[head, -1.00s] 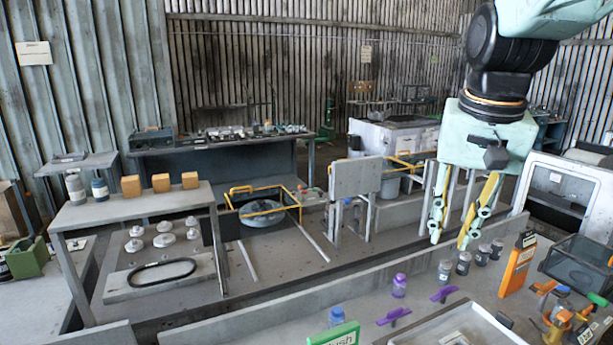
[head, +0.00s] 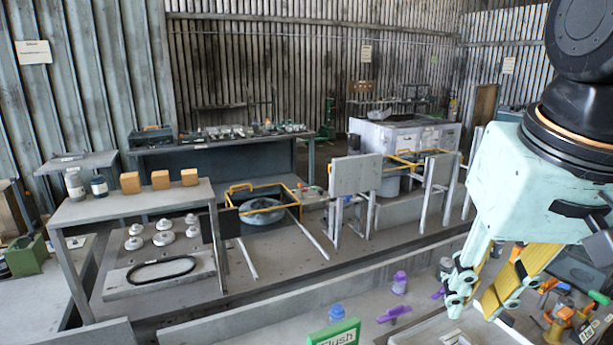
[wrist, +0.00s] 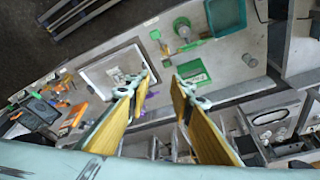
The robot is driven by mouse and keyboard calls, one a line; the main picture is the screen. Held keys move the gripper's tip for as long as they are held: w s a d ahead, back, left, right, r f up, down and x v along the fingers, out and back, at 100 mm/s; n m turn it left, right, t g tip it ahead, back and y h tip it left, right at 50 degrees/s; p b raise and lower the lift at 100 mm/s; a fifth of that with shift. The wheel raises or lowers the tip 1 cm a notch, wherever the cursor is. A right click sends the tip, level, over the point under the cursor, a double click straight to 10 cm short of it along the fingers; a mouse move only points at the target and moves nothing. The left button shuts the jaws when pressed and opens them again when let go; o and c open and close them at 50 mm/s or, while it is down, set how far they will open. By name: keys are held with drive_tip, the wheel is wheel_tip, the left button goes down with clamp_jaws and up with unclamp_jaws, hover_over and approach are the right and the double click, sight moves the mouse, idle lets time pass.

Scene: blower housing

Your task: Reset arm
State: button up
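My gripper (head: 472,300) is at the right of the head view, above the near bench with the purple pieces. Its two yellow-sided fingers point down and stand apart with nothing between them. In the wrist view my gripper (wrist: 172,85) also shows open and empty, with a white tray (wrist: 92,66) and a green box (wrist: 193,73) on the bench beyond the fingertips. Neither finger visibly holds anything.
A green labelled box (head: 333,334), a blue-capped bottle (head: 337,312) and purple parts (head: 394,314) stand on the near bench. A grey table with orange blocks (head: 160,180) is at left. A yellow-framed bin (head: 262,210) stands mid-scene. The air left of my gripper is clear.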

drive_tip(key=s+a+f+n, duration=0.1)
drive_tip(key=s+f, duration=0.2)
drive_tip(key=s, duration=0.5)
drive_tip(key=shift+s+a+n+t, duration=0.15)
drive_tip(key=shift+s+n+t, duration=0.05)
drive_tip(key=shift+n+t, duration=0.1)
idle(0.9)
